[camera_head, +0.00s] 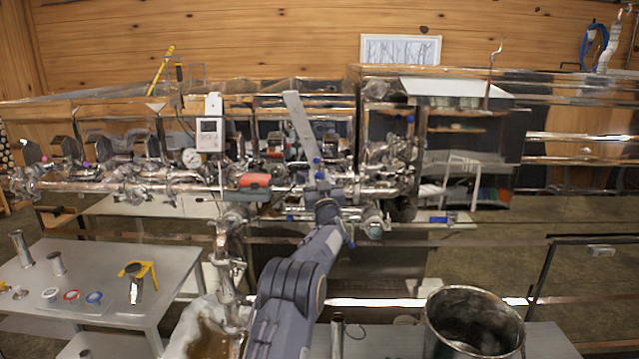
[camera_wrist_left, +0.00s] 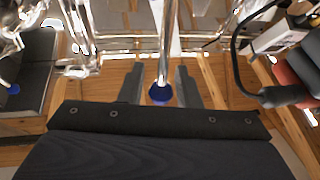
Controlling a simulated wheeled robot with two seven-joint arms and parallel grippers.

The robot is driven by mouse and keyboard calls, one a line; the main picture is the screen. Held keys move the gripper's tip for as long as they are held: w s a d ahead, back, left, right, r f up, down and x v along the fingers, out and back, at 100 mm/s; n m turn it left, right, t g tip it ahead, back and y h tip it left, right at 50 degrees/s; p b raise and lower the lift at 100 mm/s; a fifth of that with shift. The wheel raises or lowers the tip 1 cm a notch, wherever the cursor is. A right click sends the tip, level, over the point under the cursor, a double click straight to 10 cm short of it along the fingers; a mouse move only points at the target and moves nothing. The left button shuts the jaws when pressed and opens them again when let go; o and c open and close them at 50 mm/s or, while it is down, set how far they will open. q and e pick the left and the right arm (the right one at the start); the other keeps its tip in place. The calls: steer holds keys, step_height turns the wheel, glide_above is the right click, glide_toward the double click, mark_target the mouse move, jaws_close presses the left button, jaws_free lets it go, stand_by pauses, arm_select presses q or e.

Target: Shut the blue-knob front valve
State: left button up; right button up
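The blue knob (camera_wrist_left: 160,92) sits at the end of a straight metal rod (camera_wrist_left: 168,40) in the left wrist view. It lies between the two fingers of my left gripper (camera_wrist_left: 159,88), with a narrow gap showing on each side, so the gripper is open around it. In the head view my left gripper (camera_head: 318,185) reaches the front piping, just below small blue parts (camera_head: 317,161) at the lower end of a flat grey bar (camera_head: 299,118). The arm and gripper hide part of the valve there. My right gripper is not in view.
Steel piping (camera_head: 150,187) runs across the evaporator front. A red-and-black part (camera_head: 255,181) is close left of my gripper; it also shows in the wrist view (camera_wrist_left: 298,75). A steel pot (camera_head: 474,325) stands lower right, and a table (camera_head: 115,295) with fittings is at left.

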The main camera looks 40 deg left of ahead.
arm_select(q)
steer(key=shift+o, duration=0.6)
steer(key=shift+s+d, duration=0.1)
steer(key=shift+s, duration=0.05)
steer(key=shift+f, duration=0.4)
steer(key=b+v, duration=0.4)
steer(key=v, duration=0.3)
steer(key=shift+s+d, duration=0.2)
steer(key=shift+d, duration=0.05)
